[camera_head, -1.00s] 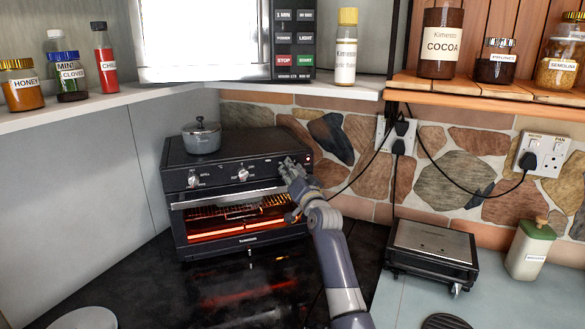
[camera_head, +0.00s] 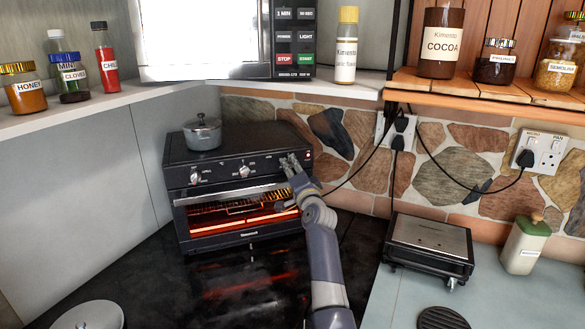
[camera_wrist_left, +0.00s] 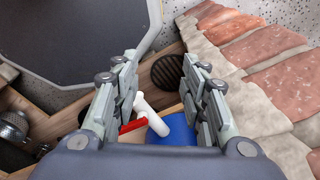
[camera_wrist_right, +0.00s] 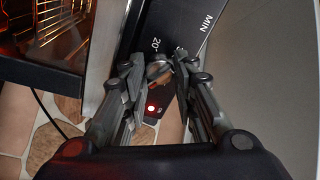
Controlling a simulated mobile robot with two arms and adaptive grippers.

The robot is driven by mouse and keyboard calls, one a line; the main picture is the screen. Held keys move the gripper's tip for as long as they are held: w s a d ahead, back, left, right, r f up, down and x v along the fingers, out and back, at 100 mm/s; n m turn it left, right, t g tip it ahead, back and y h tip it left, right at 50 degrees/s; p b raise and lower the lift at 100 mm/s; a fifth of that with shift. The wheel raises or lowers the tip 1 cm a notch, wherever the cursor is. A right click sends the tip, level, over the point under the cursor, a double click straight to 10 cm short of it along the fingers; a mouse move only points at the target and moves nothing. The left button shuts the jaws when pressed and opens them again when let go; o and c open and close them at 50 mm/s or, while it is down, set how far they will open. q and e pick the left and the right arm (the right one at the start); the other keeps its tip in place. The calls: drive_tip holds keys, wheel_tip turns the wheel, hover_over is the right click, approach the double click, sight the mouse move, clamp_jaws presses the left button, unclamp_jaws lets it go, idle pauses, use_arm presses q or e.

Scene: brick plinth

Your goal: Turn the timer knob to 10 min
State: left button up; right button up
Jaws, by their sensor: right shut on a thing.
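The black toaster oven (camera_head: 240,178) stands in the corner with its inside glowing orange. Its timer knob (camera_wrist_right: 158,70) is between the fingertips of my right gripper (camera_wrist_right: 160,74) in the right wrist view. The printed marks "20" and "MIN" show beside it; I cannot read exactly where the knob points. In the head view, my right gripper (camera_head: 290,165) is at the right end of the control panel and hides the knob. My left gripper (camera_wrist_left: 161,85) is open and empty in the left wrist view, away from the oven.
Two other knobs sit to the left, the middle one (camera_head: 244,171) closest. A lidded pot (camera_head: 203,134) stands on the oven. A red lamp (camera_wrist_right: 151,108) glows near the timer knob. A grill (camera_head: 430,245) and a cream container (camera_head: 526,243) stand to the right, and cables hang behind.

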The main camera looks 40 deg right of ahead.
drive_tip(key=o, duration=0.8)
drive_tip(key=shift+f, duration=0.1)
drive_tip(key=v, duration=1.2)
drive_tip(key=shift+a, duration=0.1)
